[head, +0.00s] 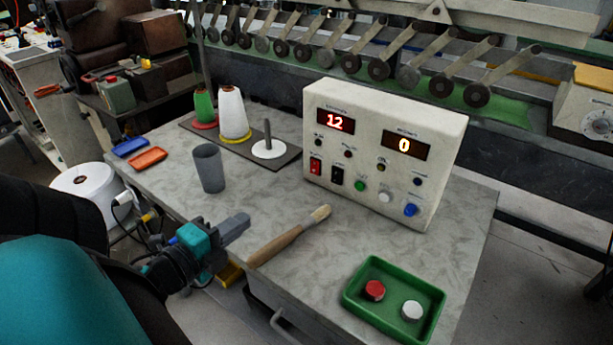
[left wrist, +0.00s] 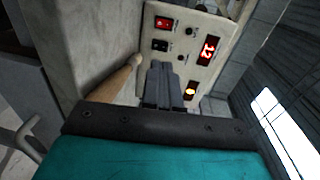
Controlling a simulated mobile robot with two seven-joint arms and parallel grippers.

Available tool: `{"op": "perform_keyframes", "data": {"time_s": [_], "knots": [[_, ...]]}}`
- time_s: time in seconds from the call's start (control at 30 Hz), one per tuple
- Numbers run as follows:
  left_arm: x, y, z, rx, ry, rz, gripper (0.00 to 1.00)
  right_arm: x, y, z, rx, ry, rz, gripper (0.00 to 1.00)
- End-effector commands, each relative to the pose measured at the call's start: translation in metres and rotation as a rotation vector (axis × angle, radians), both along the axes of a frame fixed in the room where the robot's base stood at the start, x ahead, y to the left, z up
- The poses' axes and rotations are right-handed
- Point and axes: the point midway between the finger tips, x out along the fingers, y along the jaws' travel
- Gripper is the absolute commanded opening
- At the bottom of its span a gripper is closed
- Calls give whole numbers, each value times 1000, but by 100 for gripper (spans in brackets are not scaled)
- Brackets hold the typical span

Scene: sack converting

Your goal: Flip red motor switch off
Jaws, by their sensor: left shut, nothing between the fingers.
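The control box (head: 440,150) stands on the table with its front panel facing me. The red motor switch (head: 316,166) is a rocker at the panel's lower left, beside a black rocker switch (head: 337,175). In the left wrist view the red switch (left wrist: 165,22) is near the top, beyond my fingers. Which side of it is pressed is too small to tell. My left gripper (head: 243,224) is shut and empty, in front of and to the left of the box, apart from the switch. Its fingers (left wrist: 162,84) point toward the panel. My right gripper is not in view.
A wooden-handled brush (head: 290,236) lies between my left gripper and the box. A grey cup (head: 209,168) stands to the left. Thread cones (head: 232,112) stand behind. A green tray (head: 392,327) with red and white caps sits at the front right.

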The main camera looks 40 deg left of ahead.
Motion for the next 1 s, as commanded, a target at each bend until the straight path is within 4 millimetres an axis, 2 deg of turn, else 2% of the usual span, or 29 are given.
{"op": "perform_keyframes", "data": {"time_s": [0.1,0.4,1.0], "knots": [[26,2,-2,2,-5,-4,0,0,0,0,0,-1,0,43],[86,9,-10,1,-3,-2,0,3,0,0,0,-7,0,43],[188,21,-23,1,-2,1,0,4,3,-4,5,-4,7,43]]}}
